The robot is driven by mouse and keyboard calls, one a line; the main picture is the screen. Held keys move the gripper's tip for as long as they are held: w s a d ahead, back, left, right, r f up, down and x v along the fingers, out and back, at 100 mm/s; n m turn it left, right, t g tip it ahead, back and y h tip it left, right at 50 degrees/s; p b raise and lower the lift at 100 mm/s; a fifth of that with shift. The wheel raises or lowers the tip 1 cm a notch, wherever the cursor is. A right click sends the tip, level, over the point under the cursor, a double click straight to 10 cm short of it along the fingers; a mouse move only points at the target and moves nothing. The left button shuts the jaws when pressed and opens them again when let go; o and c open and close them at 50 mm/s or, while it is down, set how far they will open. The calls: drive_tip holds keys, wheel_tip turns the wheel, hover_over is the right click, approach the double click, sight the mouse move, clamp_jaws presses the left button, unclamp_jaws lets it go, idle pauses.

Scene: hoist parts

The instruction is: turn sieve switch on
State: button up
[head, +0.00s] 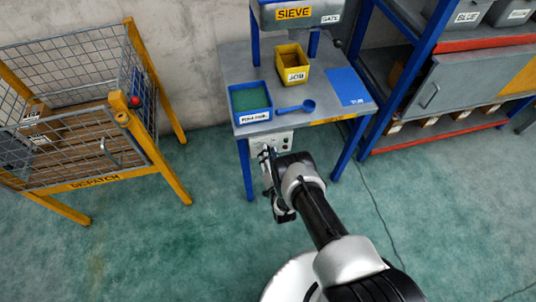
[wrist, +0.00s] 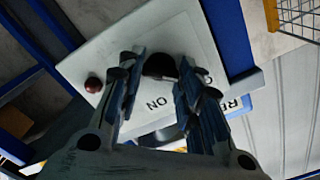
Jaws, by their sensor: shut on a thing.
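The sieve (head: 270,18) stands on a grey table at the top of the head view. Its switch panel (head: 285,141) is a pale box under the table's front edge, and it fills the middle of the wrist view (wrist: 150,38). A black knob (wrist: 160,65) sits on the panel, with "ON" printed beside it and another label partly hidden by a finger. My gripper (head: 265,152) is at the panel. In the wrist view its fingers (wrist: 158,74) are on either side of the knob, shut on it. The knob's exact setting is hard to tell.
A red button or lamp (wrist: 93,85) is on the panel. On the table (head: 235,65) are a blue bin (head: 236,107), a yellow JOB bin (head: 304,74), a blue scoop (head: 308,105) and a blue mat (head: 348,87). A DISPATCH cage (head: 95,183) stands left, shelves right.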

drive_tip(key=shift+a+r+n, duration=0.1)
drive_tip(key=shift+n, duration=3.5)
drive_tip(key=shift+a+n, duration=0.1)
drive_tip(key=shift+n, duration=3.5)
drive_tip(key=o, duration=1.1)
drive_tip(key=shift+c, duration=0.2)
drive_tip(key=v, duration=1.2)
